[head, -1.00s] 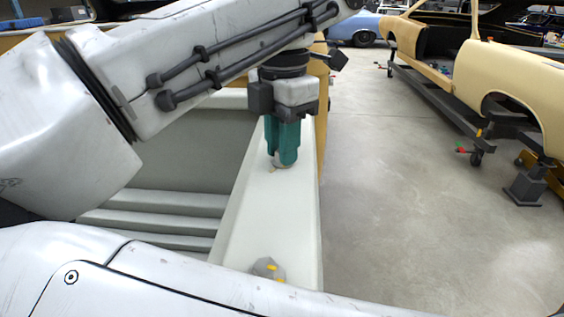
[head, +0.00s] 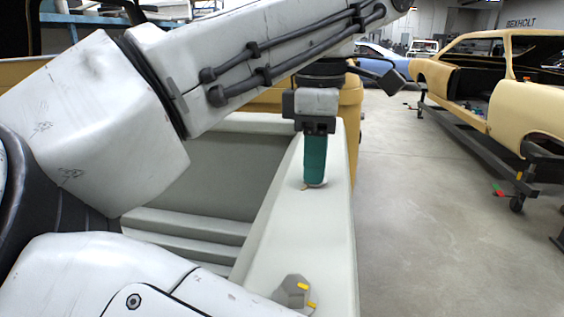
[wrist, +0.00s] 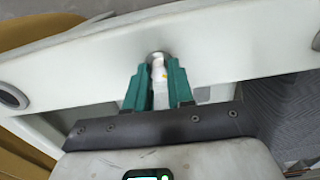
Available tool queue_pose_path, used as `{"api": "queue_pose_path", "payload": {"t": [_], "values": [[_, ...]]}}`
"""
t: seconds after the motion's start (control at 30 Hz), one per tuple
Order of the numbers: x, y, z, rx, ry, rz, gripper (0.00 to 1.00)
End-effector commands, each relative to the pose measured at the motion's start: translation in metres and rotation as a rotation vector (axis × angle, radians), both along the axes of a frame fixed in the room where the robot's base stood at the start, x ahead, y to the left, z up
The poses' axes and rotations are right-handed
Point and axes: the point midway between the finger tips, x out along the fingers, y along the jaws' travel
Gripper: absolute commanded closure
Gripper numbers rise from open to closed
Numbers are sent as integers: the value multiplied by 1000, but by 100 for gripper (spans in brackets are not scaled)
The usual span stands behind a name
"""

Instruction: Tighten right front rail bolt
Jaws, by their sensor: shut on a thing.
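My gripper (head: 315,183) points down at the pale grey-green rail (head: 318,232), its teal fingertips at the rail's top face. In the wrist view the two teal fingers close on a small pale bolt (wrist: 158,68) with an orange mark. The bolt stands at a round dark-rimmed seat in the rail (wrist: 235,42). In the head view the fingers hide most of this bolt; only a small orange mark shows at their foot.
A grey many-sided fitting (head: 293,291) with yellow marks sits on the rail nearer me, close to my arm. Open floor (head: 420,220) lies to the right. A cream car shell (head: 470,85) stands on a dark wheeled frame there.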

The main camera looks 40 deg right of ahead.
Motion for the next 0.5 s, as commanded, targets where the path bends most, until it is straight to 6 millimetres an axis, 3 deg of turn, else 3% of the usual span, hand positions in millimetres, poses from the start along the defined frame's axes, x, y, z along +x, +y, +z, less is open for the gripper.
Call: {"api": "queue_pose_path", "payload": {"t": [0.5], "values": [[0,0,1,0,-1,-50,100]]}}
